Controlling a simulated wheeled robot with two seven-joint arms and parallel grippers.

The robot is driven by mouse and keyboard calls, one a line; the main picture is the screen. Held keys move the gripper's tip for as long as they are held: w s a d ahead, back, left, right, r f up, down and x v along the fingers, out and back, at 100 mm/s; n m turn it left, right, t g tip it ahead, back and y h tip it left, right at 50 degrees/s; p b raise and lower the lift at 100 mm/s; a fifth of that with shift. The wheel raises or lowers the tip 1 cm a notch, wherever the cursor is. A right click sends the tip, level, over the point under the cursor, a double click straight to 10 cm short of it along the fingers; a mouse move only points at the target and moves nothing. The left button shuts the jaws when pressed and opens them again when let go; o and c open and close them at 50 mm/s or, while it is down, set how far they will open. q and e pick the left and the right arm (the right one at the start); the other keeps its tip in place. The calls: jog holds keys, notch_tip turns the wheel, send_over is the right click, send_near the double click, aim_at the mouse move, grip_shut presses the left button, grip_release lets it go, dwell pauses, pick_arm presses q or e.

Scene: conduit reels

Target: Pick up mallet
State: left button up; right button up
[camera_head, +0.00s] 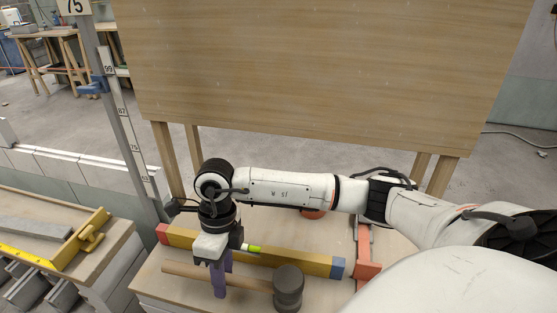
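The mallet lies on the wooden bench top (190,295), with its pale wooden handle (184,270) to the left and its dark grey head (288,287) to the right. My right gripper (220,281) points down at the handle, left of the head. One purple finger crosses in front of the handle, and the other shows partly behind it. I cannot tell whether the fingers are shut on the handle or still apart. My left gripper is not in view.
A long yellow bar (300,262) with red and blue ends lies just behind the mallet. A red-orange tool (366,262) lies to the right. A tall wooden panel (320,70) stands behind.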

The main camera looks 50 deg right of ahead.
grip_shut()
jog(key=shift+r, duration=0.1)
